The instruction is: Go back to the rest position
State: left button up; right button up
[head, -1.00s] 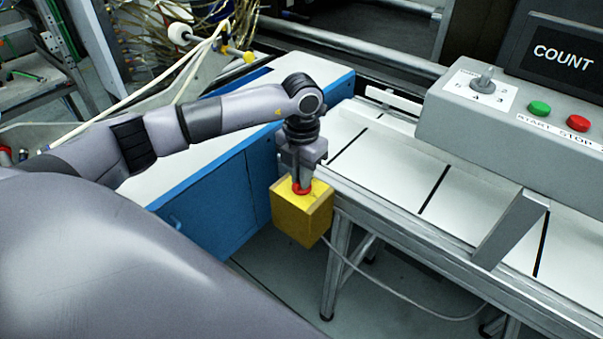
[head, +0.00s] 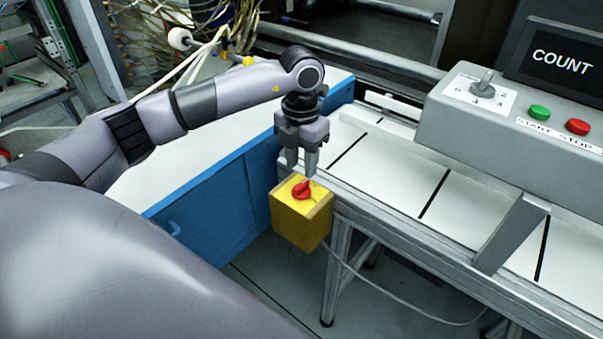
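My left gripper (head: 301,172) points down above the yellow box (head: 299,223) that is fixed at the near left end of the conveyor. Its two fingers are apart with a gap between them and nothing in it. A red knob (head: 302,190) sits on top of the yellow box, just below the fingertips. The fingers are a little above or behind the knob; I cannot tell the exact gap. My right gripper is not in view.
The white conveyor (head: 400,190) runs to the lower right. A grey control panel (head: 520,125) stands over it with a selector knob (head: 482,85), a green button (head: 540,108) and a red button (head: 577,127). A blue cabinet (head: 215,210) with a white top stands left of the box.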

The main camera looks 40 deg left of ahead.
pick_arm(q)
jog(key=shift+r, duration=1)
